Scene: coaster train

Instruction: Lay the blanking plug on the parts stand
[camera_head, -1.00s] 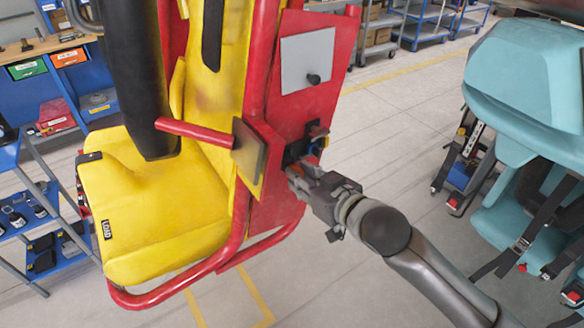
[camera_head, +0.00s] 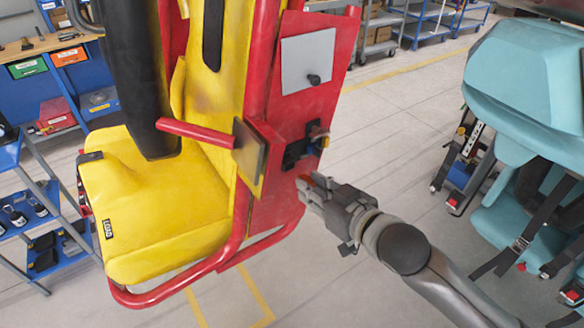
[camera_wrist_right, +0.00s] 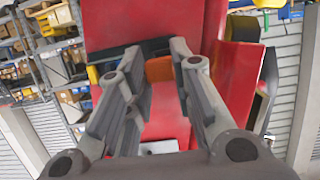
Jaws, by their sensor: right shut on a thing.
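My right gripper (camera_head: 308,190) is in front of the red side panel of the yellow seat, just below and right of a black socket fitting (camera_head: 302,147). It is shut on a small orange-red piece, which I take to be the blanking plug (camera_wrist_right: 159,69). In the right wrist view the piece sits between the fingertips, with the red panel behind it. The fingers hide most of the plug in the head view. I cannot tell for sure which thing is the parts stand. My left gripper is not in view.
The yellow seat (camera_head: 165,220) with red tubing fills the left middle. A blue shelf unit (camera_head: 12,157) with small parts stands at the far left. A teal seat (camera_head: 525,90) hangs at the right. The floor between the seats is clear.

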